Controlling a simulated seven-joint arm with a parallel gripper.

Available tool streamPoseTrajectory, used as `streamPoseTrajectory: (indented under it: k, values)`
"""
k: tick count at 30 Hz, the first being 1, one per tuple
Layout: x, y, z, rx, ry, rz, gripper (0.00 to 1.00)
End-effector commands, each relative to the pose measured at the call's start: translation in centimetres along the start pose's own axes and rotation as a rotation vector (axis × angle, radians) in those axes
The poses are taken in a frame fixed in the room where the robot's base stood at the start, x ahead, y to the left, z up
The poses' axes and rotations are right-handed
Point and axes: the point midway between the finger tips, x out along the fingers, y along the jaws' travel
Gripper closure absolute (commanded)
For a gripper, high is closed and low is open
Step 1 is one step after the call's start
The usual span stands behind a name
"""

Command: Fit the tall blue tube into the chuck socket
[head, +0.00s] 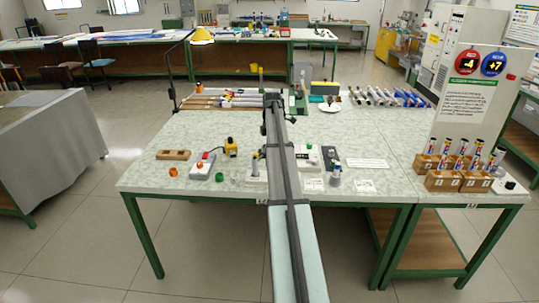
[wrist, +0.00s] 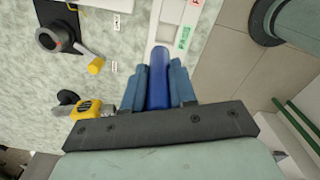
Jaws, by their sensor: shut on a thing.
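In the wrist view my gripper (wrist: 160,85) is shut on a blue tube (wrist: 158,68), with one blue-grey finger on each side of it. The tube points up the picture, over or beside a white plate (wrist: 160,28); I cannot tell whether they touch. A black block with a grey ring (wrist: 55,37) and a yellow-tipped lever stands up and left of the tube, apart from it. It looks like the chuck socket. In the head view a dark fixture (head: 330,154) right of my arm may be the same block. My arm hides the gripper and tube there.
A yellow tool (wrist: 90,108) is close left of my fingers. Wooden racks of tubes (head: 443,181) stand at right.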

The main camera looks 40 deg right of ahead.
Motion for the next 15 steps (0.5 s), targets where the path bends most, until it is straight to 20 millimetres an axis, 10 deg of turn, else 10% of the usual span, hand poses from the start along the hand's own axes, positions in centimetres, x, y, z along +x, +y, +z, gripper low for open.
streamPoseTrajectory:
  k: [15]
  values:
    - [-2.0,19.0,4.1,0.152,0.0,-0.002,1.0]
